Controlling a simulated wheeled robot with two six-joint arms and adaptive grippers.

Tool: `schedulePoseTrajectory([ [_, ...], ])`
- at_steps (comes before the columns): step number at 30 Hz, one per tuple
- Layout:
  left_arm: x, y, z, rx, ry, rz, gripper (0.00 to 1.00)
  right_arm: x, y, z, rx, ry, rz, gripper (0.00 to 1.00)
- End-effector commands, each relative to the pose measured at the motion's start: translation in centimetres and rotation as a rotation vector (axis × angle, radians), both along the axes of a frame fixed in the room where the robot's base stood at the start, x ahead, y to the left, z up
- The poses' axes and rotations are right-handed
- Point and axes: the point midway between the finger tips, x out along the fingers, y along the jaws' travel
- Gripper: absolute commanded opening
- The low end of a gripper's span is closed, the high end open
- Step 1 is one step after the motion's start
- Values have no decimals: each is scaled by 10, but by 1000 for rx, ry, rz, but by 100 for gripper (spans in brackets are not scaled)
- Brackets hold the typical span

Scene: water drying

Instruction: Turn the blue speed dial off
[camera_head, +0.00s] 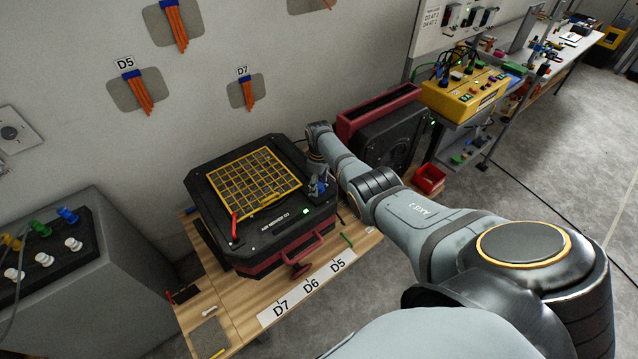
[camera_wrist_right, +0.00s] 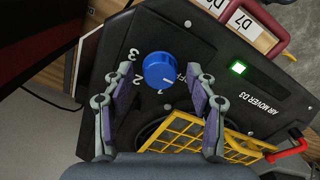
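The blue speed dial (camera_wrist_right: 160,70) sits on the black top of the air mover (camera_wrist_right: 225,45), with the labels 3, 2 and 1 around it and another partly hidden by a finger. Its white mark points downward in the right wrist view, near the 1; I cannot tell its exact setting. My right gripper (camera_wrist_right: 158,84) is open, with one finger on each side of the dial and visible gaps between. In the head view my right gripper (camera_head: 319,185) is over the right corner of the air mover (camera_head: 275,228). My left gripper is not in view.
A yellow grille (camera_head: 254,180) and a red lever (camera_head: 234,225) are on the air mover's top, with a green light (camera_head: 305,211). The wooden table (camera_head: 235,305) carries a D7, D6, D5 label strip. A dark red and black unit (camera_head: 385,130) stands behind my right arm.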

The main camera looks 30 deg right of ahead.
Motion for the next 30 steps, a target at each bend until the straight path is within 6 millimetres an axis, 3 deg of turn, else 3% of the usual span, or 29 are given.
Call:
schedulePoseTrajectory([
  [7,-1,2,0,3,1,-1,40,0,0,1,0,0,-1,58],
  [11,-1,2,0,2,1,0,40,1,-1,13,0,-1,-1,58],
  [22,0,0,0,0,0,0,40,0,0,96,-1,-3,-1,58],
  [30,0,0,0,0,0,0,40,0,0,120,0,0,0,58],
])
